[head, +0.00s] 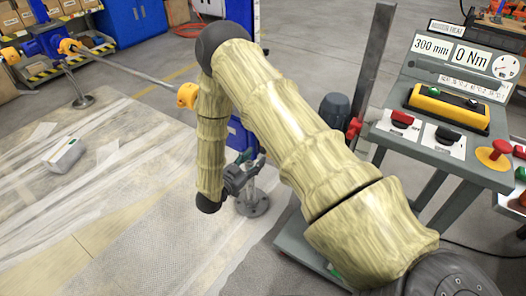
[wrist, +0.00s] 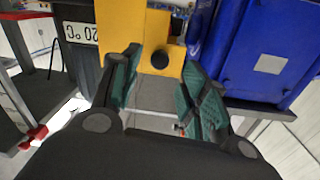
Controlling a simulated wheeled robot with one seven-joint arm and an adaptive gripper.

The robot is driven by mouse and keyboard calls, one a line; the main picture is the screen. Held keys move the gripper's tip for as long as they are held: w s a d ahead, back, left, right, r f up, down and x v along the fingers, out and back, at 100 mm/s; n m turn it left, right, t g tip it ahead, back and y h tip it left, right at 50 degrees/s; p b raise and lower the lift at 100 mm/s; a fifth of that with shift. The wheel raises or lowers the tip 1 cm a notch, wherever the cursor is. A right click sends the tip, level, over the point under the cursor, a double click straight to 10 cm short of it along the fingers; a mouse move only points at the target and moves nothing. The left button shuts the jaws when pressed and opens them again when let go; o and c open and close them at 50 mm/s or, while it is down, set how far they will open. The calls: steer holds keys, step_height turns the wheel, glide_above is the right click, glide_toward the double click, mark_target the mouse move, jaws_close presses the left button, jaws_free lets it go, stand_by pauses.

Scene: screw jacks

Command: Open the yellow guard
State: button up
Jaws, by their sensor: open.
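The yellow guard (wrist: 150,25) shows in the wrist view as a yellow plate with a round black knob (wrist: 160,59) near its lower edge. It is beside a blue housing (wrist: 258,50). My gripper (wrist: 160,64) is open, its green-padded fingers on either side of the knob. I cannot tell whether they touch it. In the head view my gripper (head: 251,164) is low by the blue post, and my arm hides what it faces; that plate is not clearly visible there.
A grey control panel (head: 420,140) with a yellow button box (head: 447,107), red and black switches and a yellow-red stop button stands at right. A shaft (head: 125,68) with yellow couplings runs at upper left. A white block (head: 66,156) lies on the pale floor sheet.

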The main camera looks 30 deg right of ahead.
steer(key=shift+p+x, duration=0.3)
steer(key=shift+x, duration=2.8)
jaws_close()
